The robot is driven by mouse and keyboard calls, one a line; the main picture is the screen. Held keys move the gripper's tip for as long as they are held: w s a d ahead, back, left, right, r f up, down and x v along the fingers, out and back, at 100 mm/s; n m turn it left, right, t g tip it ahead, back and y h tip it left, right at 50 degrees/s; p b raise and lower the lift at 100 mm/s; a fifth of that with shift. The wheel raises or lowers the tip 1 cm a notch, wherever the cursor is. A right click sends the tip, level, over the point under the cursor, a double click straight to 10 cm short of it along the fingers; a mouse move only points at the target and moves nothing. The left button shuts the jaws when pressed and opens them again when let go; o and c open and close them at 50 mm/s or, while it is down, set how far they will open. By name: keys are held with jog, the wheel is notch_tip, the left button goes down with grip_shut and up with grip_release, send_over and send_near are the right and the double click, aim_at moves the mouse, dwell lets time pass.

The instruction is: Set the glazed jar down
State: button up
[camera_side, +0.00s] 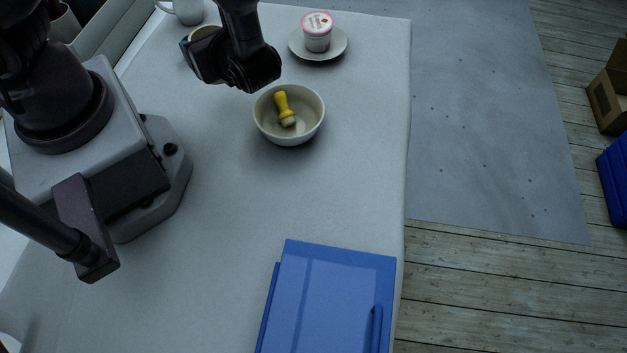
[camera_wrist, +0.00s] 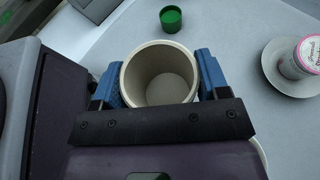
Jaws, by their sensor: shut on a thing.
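The glazed jar is a cream, open-topped, empty vessel, seen from above in the wrist view (camera_wrist: 160,85). My gripper (camera_wrist: 160,78) is shut on it, with one blue finger on each side of its wall. In the side view my gripper (camera_side: 204,58) is at the far part of the table, and only the pale rim of the jar (camera_side: 205,32) shows behind it. The jar's base is hidden, so I cannot tell whether it touches the table.
A cream bowl (camera_side: 262,118) holding a yellow-handled brush (camera_side: 283,103) stands close by. A pink-lidded tub (camera_side: 317,35) sits on a saucer (camera_side: 340,45). A white mug (camera_side: 188,11), a green cap (camera_wrist: 171,18) and a blue case (camera_side: 335,300) are also around. The middle of the table is clear.

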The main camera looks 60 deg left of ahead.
jog(key=s+d+f+n+g+h, duration=0.3)
jog(key=s+n+g+h, duration=0.1)
jog(key=s+n+g, duration=0.5)
jog(key=d+f+n+g+h, duration=0.1)
jog(key=d+n+g+h, duration=0.3)
jog(key=d+n+h, duration=0.5)
jog(key=w+d+r+n+t+h, duration=0.1)
jog(key=w+d+n+t+h, duration=0.1)
jog(key=d+n+t+h, duration=0.4)
jog(key=w+d+r+n+t+h, duration=0.2)
jog(key=w+d+n+t+h, duration=0.15)
jog(key=d+n+h, duration=0.5)
jog(key=w+f+n+t+y, duration=0.1)
jog(key=w+n+t, duration=0.4)
jog(key=n+t, duration=0.25)
jog(key=shift+t, duration=0.3)
jog(key=shift+a+f, duration=0.1)
jog(key=shift+f, duration=3.7)
jog(key=shift+f, duration=0.15)
